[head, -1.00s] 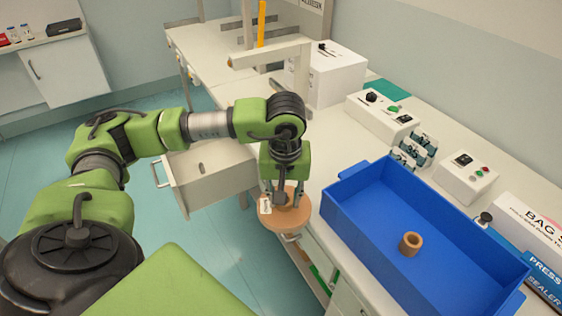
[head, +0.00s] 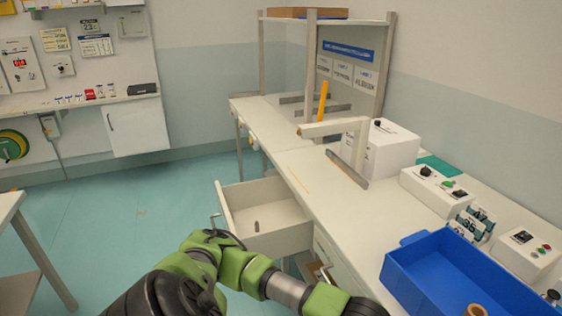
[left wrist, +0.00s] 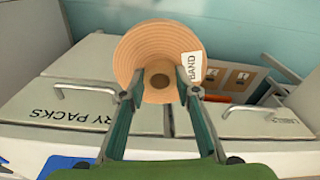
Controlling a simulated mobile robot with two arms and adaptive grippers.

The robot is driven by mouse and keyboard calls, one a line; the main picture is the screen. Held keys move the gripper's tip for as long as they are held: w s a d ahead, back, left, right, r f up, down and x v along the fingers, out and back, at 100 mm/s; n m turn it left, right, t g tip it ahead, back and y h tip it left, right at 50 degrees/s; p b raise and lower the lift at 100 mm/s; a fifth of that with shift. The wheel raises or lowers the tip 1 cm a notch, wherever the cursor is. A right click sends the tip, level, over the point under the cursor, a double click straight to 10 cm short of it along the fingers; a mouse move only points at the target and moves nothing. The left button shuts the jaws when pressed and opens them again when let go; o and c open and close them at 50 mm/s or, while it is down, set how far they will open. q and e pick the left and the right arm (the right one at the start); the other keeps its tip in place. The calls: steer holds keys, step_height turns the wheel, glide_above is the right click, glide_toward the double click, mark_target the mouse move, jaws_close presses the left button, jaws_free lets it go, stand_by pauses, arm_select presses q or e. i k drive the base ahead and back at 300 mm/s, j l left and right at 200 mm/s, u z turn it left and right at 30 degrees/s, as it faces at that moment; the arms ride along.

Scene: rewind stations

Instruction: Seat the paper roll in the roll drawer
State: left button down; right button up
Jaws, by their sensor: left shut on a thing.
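The paper roll (left wrist: 150,45) is a tan disc with a dark core hole and a white tag reading "BAND". My left gripper (left wrist: 160,78) is shut on it in the left wrist view, one finger at each side of the core. The gripper and roll are outside the head view, where only part of my left arm shows at the bottom. An open, pale drawer (head: 240,205) stands out from the bench at centre, with a short grey peg (head: 257,226) inside. No roll is in it. My right gripper is not in view.
The blue bin (head: 420,270) holds a small brown core (head: 474,310) on the bench at right. A post with a horizontal arm (head: 335,128) stands on the bench beyond the drawer. Handled cabinet fronts (left wrist: 75,100) show below the roll. Floor left of the drawer is clear.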

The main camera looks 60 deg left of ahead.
mark_target(258, 231)
steer(key=k+j+z, duration=0.15)
steer(key=j, duration=0.25)
steer(key=j+z, duration=0.15)
steer(key=j, duration=0.25)
steer(key=k+j+z, duration=0.15)
steer(key=j, duration=0.2)
steer(key=k+j+z, duration=0.15)
steer(key=j, duration=0.2)
steer(key=k+j+z, duration=0.15)
steer(key=k+j, duration=0.2)
steer(key=j, duration=0.2)
steer(key=k+j, duration=0.25)
steer(key=j, duration=0.15)
steer(key=k+j, duration=0.2)
steer(key=j, duration=0.2)
steer(key=k+j, duration=0.25)
steer(key=j, duration=0.15)
steer(key=k+j+z, duration=0.1)
steer(key=j, duration=0.3)
steer(key=k, duration=0.1)
